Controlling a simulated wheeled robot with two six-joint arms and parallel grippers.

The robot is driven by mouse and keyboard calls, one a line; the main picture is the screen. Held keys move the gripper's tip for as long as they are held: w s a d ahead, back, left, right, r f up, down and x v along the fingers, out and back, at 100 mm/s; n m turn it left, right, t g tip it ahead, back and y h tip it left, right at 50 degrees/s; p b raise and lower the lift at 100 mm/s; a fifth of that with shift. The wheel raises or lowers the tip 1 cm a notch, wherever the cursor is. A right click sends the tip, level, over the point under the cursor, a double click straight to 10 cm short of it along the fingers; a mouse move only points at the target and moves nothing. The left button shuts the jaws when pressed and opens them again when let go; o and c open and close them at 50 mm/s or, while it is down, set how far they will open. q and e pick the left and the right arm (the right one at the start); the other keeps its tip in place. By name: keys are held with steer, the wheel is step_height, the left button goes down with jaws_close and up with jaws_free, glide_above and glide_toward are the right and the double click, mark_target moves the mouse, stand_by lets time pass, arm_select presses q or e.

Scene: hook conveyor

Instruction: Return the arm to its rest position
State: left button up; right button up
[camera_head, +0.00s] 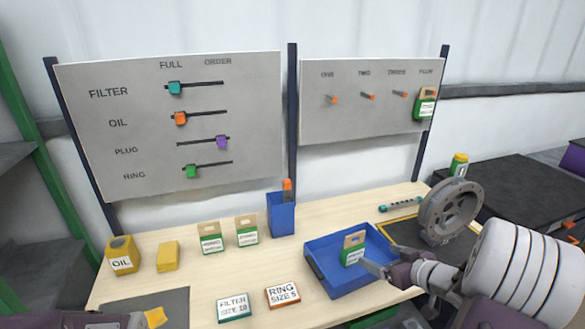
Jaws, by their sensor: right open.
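My right arm comes in from the right. Its right gripper (382,261) is open and empty at the right side of the blue tray (322,272), close to a green and white tag (353,247) that stands in the tray. I cannot tell whether a finger touches the tag or the tray wall. Part of my left arm (100,320) shows at the bottom left edge, beside a yellow piece (155,317); its gripper's jaws cannot be made out.
A grey flanged wheel (450,212) stands close behind my right arm. A blue bin (282,214), two tags (211,238), a yellow OIL container (122,255) and a yellow block (168,256) stand on the table. Label cards (282,294) lie in front. Slider and hook boards (365,98) stand behind.

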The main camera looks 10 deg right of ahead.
steer(key=w+a+r+n+y+p, duration=0.1)
steer(key=w+a+r, duration=0.15)
steer(key=a, duration=0.65)
steer(key=w+a+r+n+y, duration=0.1)
steer(key=w+a+n, duration=0.15)
steer(key=a, duration=0.75)
steer(key=s+f+m+g+h, duration=0.2)
steer(key=s+f+g, duration=0.3)
steer(key=s, duration=0.5)
steer(key=s+f+m+g+h, duration=0.2)
steer(key=s+f+m+g, duration=0.2)
steer(key=s, duration=0.5)
step_height(320, 180, down, 2)
steer(key=shift+s+d+f+g, duration=0.25)
steer(key=shift+s+d+g, duration=0.15)
steer(key=shift+g, duration=0.5)
steer(key=shift+d, duration=0.1)
